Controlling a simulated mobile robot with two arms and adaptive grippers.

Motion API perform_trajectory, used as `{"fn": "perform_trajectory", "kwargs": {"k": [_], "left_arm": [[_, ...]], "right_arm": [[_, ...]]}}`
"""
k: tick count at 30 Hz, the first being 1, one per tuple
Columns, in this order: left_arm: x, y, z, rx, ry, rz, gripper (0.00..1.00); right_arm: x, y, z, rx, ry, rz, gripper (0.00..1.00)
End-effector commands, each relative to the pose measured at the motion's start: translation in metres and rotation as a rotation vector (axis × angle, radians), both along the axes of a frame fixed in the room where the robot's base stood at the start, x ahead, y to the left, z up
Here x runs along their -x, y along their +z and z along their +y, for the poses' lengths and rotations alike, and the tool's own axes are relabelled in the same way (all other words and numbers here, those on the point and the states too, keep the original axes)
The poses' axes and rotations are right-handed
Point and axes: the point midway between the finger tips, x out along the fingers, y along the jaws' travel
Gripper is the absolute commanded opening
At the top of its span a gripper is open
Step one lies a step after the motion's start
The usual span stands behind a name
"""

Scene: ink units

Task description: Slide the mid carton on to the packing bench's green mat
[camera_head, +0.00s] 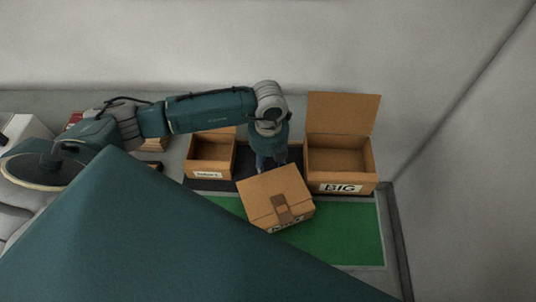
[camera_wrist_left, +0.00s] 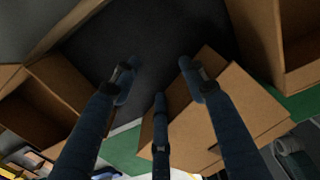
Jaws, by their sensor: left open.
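The mid carton (camera_head: 262,190) is closed, with a brown tape strip over its top and a label on its front, too foreshortened to read fully. It sits turned at an angle, its front part over the green mat (camera_head: 345,230) and its back towards the dark mat. My left gripper (camera_head: 268,164) points down just behind the carton, open and with nothing between its fingers; I cannot tell whether it touches the carton. In the left wrist view its three fingers (camera_wrist_left: 154,72) are spread, with the carton (camera_wrist_left: 245,100) beside and beyond them. The right gripper is not in view.
An open smaller carton (camera_head: 208,171) stands left of my gripper. An open carton marked BIG (camera_head: 340,180) stands to the right with its lid up. Both are on the dark mat (camera_wrist_left: 150,35). The green mat's right part is clear; a wall rises beyond the bench's right edge.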

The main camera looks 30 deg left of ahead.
Motion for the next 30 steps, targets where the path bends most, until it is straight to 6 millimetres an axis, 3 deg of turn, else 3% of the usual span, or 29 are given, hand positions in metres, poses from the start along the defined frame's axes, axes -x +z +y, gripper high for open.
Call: {"fn": "perform_trajectory", "kwargs": {"k": [30], "left_arm": [[0.056,0.001,-0.027,0.001,-0.001,0.002,0.44]], "right_arm": [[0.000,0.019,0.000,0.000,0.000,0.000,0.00]]}}
